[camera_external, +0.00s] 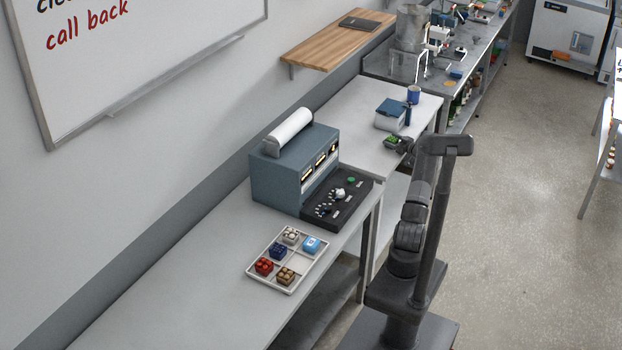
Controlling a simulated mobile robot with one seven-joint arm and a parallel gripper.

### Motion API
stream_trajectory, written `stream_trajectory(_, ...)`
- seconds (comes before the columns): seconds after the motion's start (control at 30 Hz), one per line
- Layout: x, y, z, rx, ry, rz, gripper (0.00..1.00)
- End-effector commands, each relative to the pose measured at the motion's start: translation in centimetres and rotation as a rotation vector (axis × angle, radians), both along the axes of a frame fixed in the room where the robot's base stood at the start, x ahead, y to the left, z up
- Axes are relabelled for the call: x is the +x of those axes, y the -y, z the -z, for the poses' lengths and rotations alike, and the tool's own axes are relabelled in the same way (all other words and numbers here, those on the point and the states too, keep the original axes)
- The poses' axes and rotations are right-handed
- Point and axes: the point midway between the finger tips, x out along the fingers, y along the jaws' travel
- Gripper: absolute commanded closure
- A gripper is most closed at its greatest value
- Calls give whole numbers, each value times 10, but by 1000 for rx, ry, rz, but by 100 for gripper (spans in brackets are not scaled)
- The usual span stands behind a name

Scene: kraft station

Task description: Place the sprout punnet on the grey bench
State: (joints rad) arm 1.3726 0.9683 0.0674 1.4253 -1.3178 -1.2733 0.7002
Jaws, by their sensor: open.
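The sprout punnet (392,142), a small dark tub with green in it, sits on the middle light-grey bench (352,118) near its right edge. My gripper (404,146) is small and dark in this view, just right of the punnet. It is open; its fingers are hard to make out, and I cannot tell whether they touch the punnet or stand around it. My arm reaches up from the lower right, partly in front of the bench edge. Another grey bench (170,305) runs along the wall in the foreground.
A blue-and-white box (391,115) and a blue can (413,94) stand behind the punnet. The near bench holds a blue-grey machine (290,165), a black control panel (337,203) and a white tray (263,285) of coloured blocks. The near bench's left part is clear.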

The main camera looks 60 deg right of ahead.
Motion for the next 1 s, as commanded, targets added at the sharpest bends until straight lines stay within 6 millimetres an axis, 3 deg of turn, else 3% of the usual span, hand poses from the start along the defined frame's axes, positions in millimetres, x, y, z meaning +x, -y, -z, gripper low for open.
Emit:
stream_trajectory(0.07,-5,0,-1,0,0,2,26)
stream_trajectory(0.4,-71,-13,1,0,-1,3,26)
stream_trajectory(0.6,-99,-17,2,0,0,2,26)
stream_trajectory(0.67,-103,-18,2,0,0,2,22)
stream_trajectory(1.0,-107,-19,2,0,0,0,22)
